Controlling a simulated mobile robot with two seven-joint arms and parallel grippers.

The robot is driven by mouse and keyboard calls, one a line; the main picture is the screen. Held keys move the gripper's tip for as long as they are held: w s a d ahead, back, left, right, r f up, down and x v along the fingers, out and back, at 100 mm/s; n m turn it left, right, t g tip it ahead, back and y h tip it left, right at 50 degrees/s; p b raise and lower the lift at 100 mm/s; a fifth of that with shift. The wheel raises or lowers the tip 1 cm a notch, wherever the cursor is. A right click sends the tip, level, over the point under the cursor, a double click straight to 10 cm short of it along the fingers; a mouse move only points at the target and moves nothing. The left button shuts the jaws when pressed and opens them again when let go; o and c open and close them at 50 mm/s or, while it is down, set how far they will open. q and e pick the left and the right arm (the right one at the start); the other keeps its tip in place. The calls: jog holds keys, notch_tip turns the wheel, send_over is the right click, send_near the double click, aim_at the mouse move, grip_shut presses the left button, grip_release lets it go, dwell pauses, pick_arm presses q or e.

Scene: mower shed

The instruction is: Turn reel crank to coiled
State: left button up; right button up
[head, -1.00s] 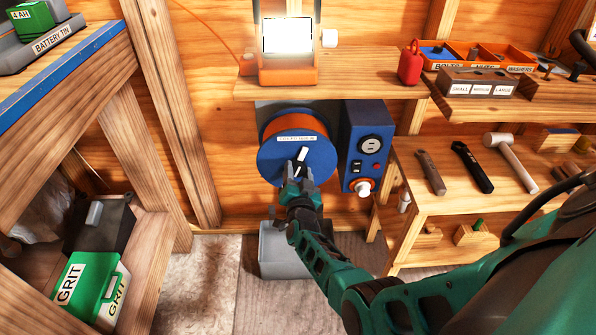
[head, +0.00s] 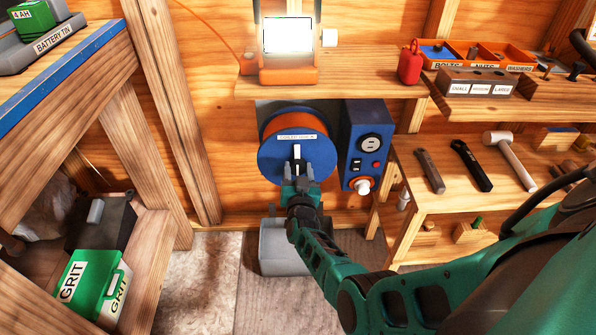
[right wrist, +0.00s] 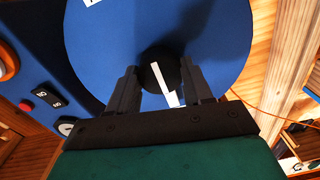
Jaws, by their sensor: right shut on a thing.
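The blue reel (head: 268,160) with an orange cord coil (head: 290,123) and a white label is mounted on the wall under the shelf. Its crank (head: 297,153) shows as a dark hub with a white bar, close to upright in the head view. My right gripper (head: 300,175) is at the reel's face and shut on the crank. In the right wrist view the two fingers (right wrist: 158,88) stand on either side of the crank's black knob (right wrist: 159,68) with its white stripe. The crank's parts between the fingers are partly hidden. My left gripper is not in view.
A blue outlet box (head: 352,140) with switches and a white plug is right of the reel. A shelf (head: 360,86) with a bright lamp (head: 288,38) is above. A grey bin (head: 275,250) stands below. A workbench with hammers is at right.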

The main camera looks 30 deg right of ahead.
jog(key=o, duration=1)
jog(key=shift+o, duration=0.2)
jog(key=shift+s, duration=0.1)
